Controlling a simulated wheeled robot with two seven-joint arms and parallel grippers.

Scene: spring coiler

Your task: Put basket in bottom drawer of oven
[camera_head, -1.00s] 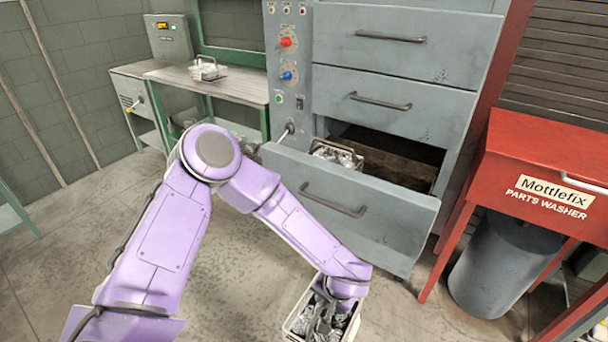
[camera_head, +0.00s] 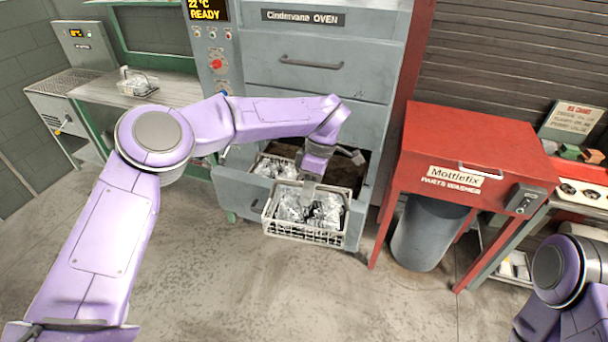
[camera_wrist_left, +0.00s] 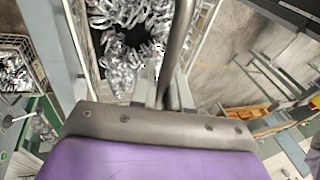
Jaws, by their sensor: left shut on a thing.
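A white wire basket (camera_head: 268,228) full of shiny metal pieces hangs from my left gripper (camera_head: 312,188), which is shut on it. The basket is in front of and over the front of the open bottom drawer (camera_head: 232,190) of the grey oven (camera_head: 320,75), covering much of the drawer front. In the left wrist view the held basket's metal pieces (camera_wrist_left: 118,14) fill the top middle. A second filled basket (camera_head: 272,167) sits inside the drawer at its left. It appears at the left edge of the wrist view (camera_wrist_left: 14,75). My right gripper is out of view.
A red parts washer (camera_head: 470,145) stands close to the right of the oven, with a grey bin (camera_head: 428,235) beneath it. A bench (camera_head: 175,92) with another basket (camera_head: 138,82) stands at the left. The floor in front is clear.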

